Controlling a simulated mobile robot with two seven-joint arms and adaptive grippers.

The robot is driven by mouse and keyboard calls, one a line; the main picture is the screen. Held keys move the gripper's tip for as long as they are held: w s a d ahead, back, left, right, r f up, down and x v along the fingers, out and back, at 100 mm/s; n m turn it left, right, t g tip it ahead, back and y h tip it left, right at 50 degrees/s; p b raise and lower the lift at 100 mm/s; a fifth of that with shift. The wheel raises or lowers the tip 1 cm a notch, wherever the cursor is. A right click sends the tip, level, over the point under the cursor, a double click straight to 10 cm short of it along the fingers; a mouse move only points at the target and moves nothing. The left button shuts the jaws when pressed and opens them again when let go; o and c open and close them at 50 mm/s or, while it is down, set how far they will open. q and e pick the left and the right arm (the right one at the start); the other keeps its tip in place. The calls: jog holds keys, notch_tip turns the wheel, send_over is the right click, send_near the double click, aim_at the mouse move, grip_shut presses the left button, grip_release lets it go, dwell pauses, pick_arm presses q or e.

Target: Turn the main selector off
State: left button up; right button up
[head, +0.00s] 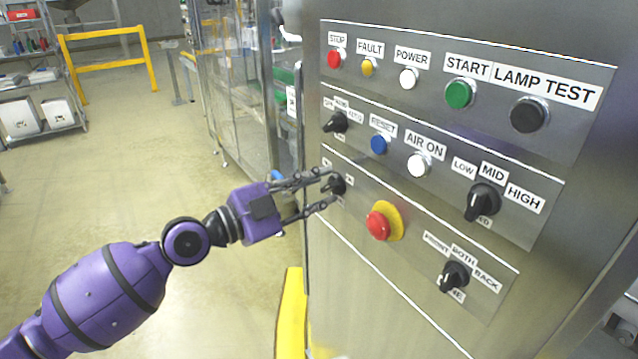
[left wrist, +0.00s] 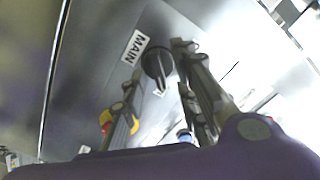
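The main selector (head: 337,186) is a black rotary knob at the left of the panel's lowest row. In the left wrist view, the main selector (left wrist: 155,63) shows a pale pointer line and sits beside a white MAIN label (left wrist: 135,47). My left gripper (head: 331,184) reaches in from the left, with one finger above the knob and one below it. In the wrist view its fingers lie on either side of the knob with gaps showing, so it looks open. The fingers hide part of the knob and its labels in the head view. My right gripper is not in view.
A red emergency button (head: 378,226) on a yellow collar sits just right of the main selector. A black MANU/AUTO selector (head: 336,122) and blue RESET button (head: 378,144) are above. A yellow post (head: 291,312) stands below. Open floor lies left.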

pick_arm(q)
jog(key=shift+w+d, duration=0.15)
jog(key=shift+d+f, duration=0.1)
grip_shut()
jog(key=shift+n+b, duration=0.5)
jog(key=shift+n, duration=1)
jog(key=n, duration=0.3)
jog(key=shift+n, duration=0.3)
jog(key=n, duration=0.3)
jog(key=shift+w+n, duration=0.1)
jog(key=shift+n, duration=0.2)
jog(key=n, duration=0.3)
jog(key=shift+n, duration=0.3)
jog(key=shift+n+p, duration=0.6)
jog(key=shift+n, duration=1.4)
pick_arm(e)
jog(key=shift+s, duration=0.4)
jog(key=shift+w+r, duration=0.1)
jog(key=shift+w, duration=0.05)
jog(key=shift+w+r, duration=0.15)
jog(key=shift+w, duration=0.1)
